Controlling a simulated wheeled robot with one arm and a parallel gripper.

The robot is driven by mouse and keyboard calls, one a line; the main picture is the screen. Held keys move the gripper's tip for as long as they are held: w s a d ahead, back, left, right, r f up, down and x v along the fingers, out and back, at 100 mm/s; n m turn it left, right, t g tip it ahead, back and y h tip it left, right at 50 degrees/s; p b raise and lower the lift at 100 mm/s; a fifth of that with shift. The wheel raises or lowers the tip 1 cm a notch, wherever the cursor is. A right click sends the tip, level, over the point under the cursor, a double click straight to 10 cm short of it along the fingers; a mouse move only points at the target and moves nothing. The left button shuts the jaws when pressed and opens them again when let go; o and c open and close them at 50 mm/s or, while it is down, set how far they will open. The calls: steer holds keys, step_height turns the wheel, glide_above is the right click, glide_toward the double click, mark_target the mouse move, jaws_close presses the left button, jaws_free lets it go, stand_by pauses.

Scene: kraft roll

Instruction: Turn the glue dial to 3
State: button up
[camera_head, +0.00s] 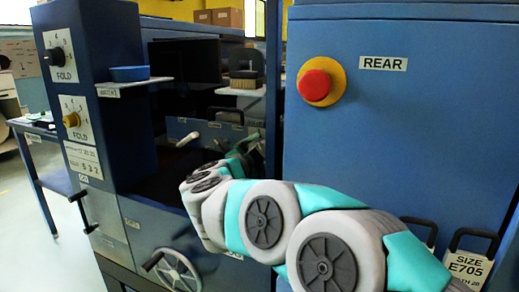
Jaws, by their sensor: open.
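No dial labelled glue can be made out. Two dials show on the blue column at the left, and both plates read FOLD. The upper fold dial (54,56) has a black knob on a white plate. The lower fold dial (71,119) has a brass-coloured knob. My grey and teal arm reaches from the lower right into the machine's dark opening. It bends back behind its own links near the middle. My gripper's fingers are hidden there, so what they are beside cannot be seen.
A red button on a yellow base (317,84) sits on the blue panel marked REAR (383,64). A small shelf (134,85) holds a blue tray (130,73). A handwheel (177,272) stands low in front. Black lever handles (79,195) stick out at the left.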

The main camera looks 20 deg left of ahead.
steer(key=shift+s, duration=0.15)
steer(key=s, duration=0.7)
steer(key=shift+s+a, duration=0.3)
